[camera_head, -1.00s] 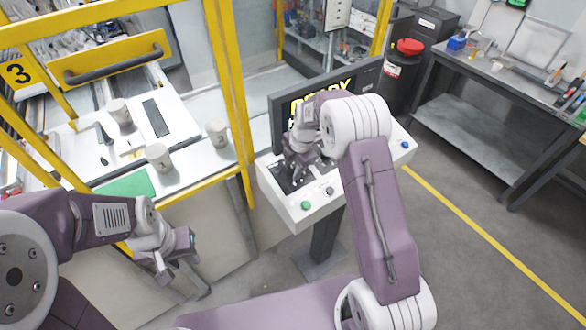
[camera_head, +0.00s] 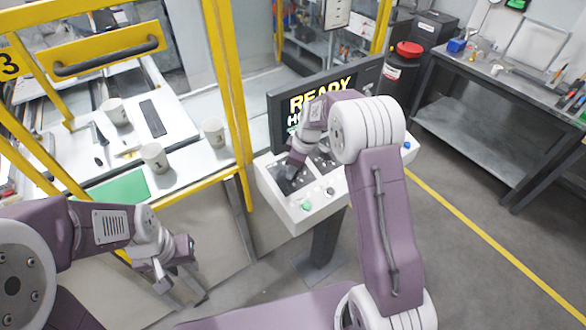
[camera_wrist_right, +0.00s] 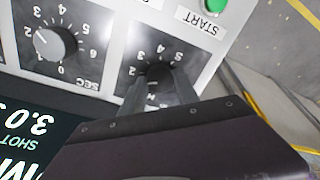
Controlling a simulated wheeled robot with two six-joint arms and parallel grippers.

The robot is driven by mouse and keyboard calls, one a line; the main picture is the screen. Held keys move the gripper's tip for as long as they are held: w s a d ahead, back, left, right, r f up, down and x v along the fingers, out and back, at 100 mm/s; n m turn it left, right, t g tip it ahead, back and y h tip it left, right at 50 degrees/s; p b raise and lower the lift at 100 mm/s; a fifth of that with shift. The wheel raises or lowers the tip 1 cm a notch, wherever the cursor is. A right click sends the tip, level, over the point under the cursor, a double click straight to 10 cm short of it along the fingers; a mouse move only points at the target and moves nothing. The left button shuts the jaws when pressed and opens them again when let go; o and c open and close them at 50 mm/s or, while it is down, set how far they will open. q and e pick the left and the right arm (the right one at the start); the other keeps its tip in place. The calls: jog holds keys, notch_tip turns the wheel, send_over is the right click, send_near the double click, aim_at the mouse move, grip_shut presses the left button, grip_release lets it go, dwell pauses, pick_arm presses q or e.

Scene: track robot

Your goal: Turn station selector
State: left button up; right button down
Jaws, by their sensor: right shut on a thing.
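The control box (camera_head: 298,218) is a white slanted panel on a dark post in the head view. In the right wrist view a dark selector knob (camera_wrist_right: 158,70) sits on a black dial plate marked with numbers. My right gripper (camera_wrist_right: 162,82) is shut on this knob, one finger on each side. In the head view the right gripper (camera_head: 287,180) is down on the panel's left part and hides the knob. My left gripper (camera_head: 178,278) looks open and empty, hanging clear at the lower left, away from the panel.
A grey knob (camera_wrist_right: 58,44) marked SEC and a green START button (camera_wrist_right: 213,4) are close by. A screen (camera_head: 325,105) reading READY stands behind the panel. A yellow guard frame (camera_head: 238,110) and a white table with mugs (camera_head: 155,157) are left. Floor at right is clear.

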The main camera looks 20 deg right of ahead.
jog(key=m, duration=0.4)
jog(key=shift+w+r+m, duration=0.1)
jog(key=shift+r+m, duration=0.05)
jog(key=shift+m, duration=0.25)
jog(key=m, duration=0.4)
jog(key=shift+r+m+t, duration=0.1)
jog(key=shift+m+t, duration=0.2)
jog(key=shift+t, duration=0.1)
jog(key=m+p, duration=0.2)
jog(key=m, duration=0.2)
jog(key=shift+m, duration=0.3)
jog(key=m+p, duration=0.3)
jog(key=m, duration=0.1)
jog(key=shift+m+h, duration=0.3)
jog(key=c, duration=1.1)
grip_release()
jog(key=shift+c, duration=0.2)
jog(key=shift+o, duration=1.2)
jog(key=shift+a, duration=0.1)
jog(key=shift+s, duration=0.2)
